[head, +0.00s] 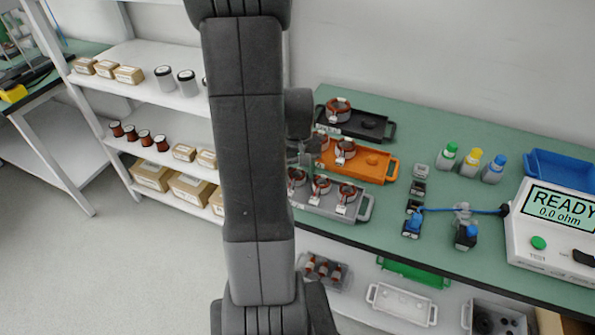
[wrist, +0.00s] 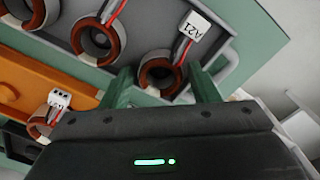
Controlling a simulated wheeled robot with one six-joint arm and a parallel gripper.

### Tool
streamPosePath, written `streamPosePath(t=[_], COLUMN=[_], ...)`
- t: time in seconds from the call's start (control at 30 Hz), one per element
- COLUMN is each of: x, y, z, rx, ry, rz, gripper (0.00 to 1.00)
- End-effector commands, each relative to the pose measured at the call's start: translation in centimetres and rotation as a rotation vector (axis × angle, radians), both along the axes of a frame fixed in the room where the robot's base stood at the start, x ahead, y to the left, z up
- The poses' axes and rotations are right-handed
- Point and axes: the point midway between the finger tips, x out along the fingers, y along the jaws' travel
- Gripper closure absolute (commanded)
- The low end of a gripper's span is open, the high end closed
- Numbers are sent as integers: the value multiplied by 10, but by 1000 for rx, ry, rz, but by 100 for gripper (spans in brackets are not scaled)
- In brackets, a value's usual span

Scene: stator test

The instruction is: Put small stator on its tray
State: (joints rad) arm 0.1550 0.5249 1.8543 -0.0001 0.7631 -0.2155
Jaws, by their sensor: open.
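Several copper-ringed stators sit in a grey tray (head: 330,209) on the green bench. In the wrist view, a stator tagged A21 (wrist: 160,73) lies near the end of that grey tray (wrist: 235,45). My gripper (wrist: 160,92) is open, its fingertips on either side of the near edge of this stator; I cannot tell if they touch it. In the head view my gripper (head: 303,152) is partly hidden by my arm, over the left ends of the trays. Which stator is the small one is not clear.
An orange tray (head: 375,166) holds stators with white tags, and a black tray (head: 382,126) behind it holds one stator. Bottles (head: 470,164), small blocks and a meter reading READY (head: 550,235) stand to the right. White shelves (head: 135,55) stand at the left.

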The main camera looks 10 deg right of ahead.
Motion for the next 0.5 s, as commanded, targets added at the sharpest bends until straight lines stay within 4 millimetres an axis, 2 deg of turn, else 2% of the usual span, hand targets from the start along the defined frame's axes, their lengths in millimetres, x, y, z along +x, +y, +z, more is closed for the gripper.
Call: streamPosePath(t=[0.5], x=[0], y=[0], z=[6], rx=[0], ry=[-1], rz=[0], gripper=[43])
